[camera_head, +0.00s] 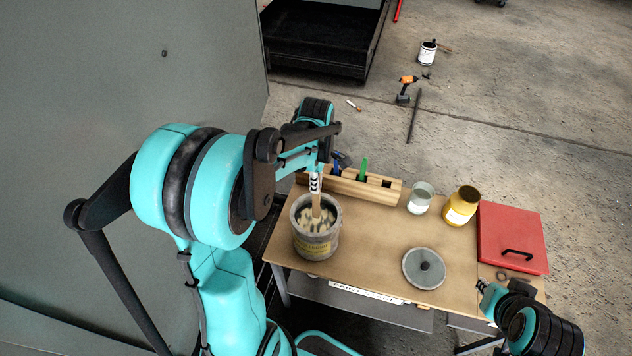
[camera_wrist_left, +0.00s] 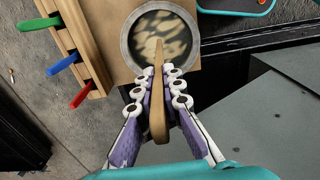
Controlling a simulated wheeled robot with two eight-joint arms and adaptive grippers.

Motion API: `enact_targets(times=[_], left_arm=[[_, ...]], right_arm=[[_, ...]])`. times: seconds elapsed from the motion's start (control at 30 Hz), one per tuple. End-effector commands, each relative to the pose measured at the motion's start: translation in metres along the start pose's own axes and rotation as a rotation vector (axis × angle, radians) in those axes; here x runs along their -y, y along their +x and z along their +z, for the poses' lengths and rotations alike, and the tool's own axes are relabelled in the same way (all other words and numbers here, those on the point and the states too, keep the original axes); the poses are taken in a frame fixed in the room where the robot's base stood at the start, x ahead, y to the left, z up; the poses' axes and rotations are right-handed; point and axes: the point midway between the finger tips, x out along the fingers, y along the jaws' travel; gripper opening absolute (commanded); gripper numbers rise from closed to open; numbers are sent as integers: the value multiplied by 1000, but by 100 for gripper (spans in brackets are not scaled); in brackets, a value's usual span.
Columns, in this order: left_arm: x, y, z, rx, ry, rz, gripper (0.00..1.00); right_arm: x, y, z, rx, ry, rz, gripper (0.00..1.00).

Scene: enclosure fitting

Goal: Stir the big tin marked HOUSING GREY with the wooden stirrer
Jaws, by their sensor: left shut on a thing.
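The big tin (camera_head: 303,245) stands open at the left of the workbench, with a yellowish label too small to read. It holds pale, streaky paint over a darker colour; its round mouth also shows in the left wrist view (camera_wrist_left: 127,45). My left gripper (camera_head: 315,184) is above the tin, shut on the wooden stirrer (camera_head: 316,206). In the left wrist view the stirrer (camera_wrist_left: 158,110) runs between the fingers, its far end over the tin's mouth and seemingly in the paint. My right gripper (camera_head: 484,287) is at the bench's right front; its fingers are unclear.
A wooden rack (camera_head: 365,187) with coloured-handled tools stands behind the tin. Bare bench top (camera_head: 370,235) lies between tin and lid. A grey panel stands left.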

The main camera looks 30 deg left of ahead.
Motion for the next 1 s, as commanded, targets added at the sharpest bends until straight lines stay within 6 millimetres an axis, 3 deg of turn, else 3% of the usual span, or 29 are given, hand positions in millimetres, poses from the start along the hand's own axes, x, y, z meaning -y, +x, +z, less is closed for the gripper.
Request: enact_targets(times=[0.6, 1.0], left_arm=[[0, 53, 0, 0, 0, 0, 0], [0, 56, 0, 0, 0, 0, 0]], right_arm=[[0, 36, 26, 0, 0, 0, 16], [0, 38, 27, 0, 0, 0, 16]])
